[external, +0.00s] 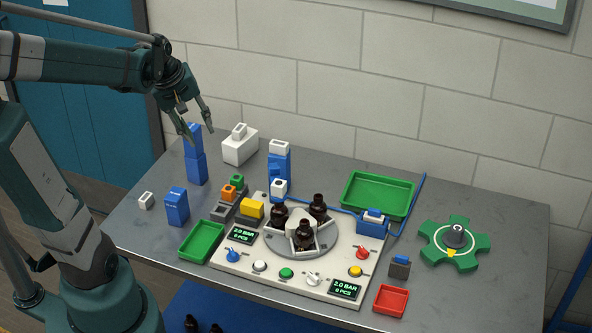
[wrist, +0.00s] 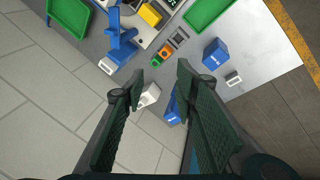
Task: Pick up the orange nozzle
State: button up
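The orange nozzle (external: 229,192) is a small block with a dark opening, seated in a grey stepped holder (external: 221,210) beside a green one (external: 237,180). The orange nozzle also shows in the wrist view (wrist: 166,48), beyond my fingertips and near the middle. My gripper (external: 200,136) is open and empty, high above the back left of the table, up and left of the nozzle. In the wrist view my gripper (wrist: 160,75) has its two fingers spread apart, with nothing between them.
A green tray (external: 203,242) sits in front.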

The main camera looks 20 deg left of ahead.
jog(key=w+f+n+g+h+b, duration=0.1)
jog(key=w+f+n+g+b, duration=0.15)
jog(key=w+f+n, duration=0.55)
jog(key=n+g+h+b, duration=0.2)
jog(key=b, duration=0.1)
send_near(232, 188)
jog(key=shift+s+d+f+t, duration=0.25)
jog(key=shift+d+f, duration=0.1)
jog(key=shift+f, duration=0.35)
jog(key=shift+f, duration=0.1)
jog(key=shift+x, duration=1.2)
jog(key=shift+b+x, duration=0.6)
jog(key=shift+x, duration=2)
jog(key=shift+c, duration=0.7)
jog(key=c, duration=0.5)
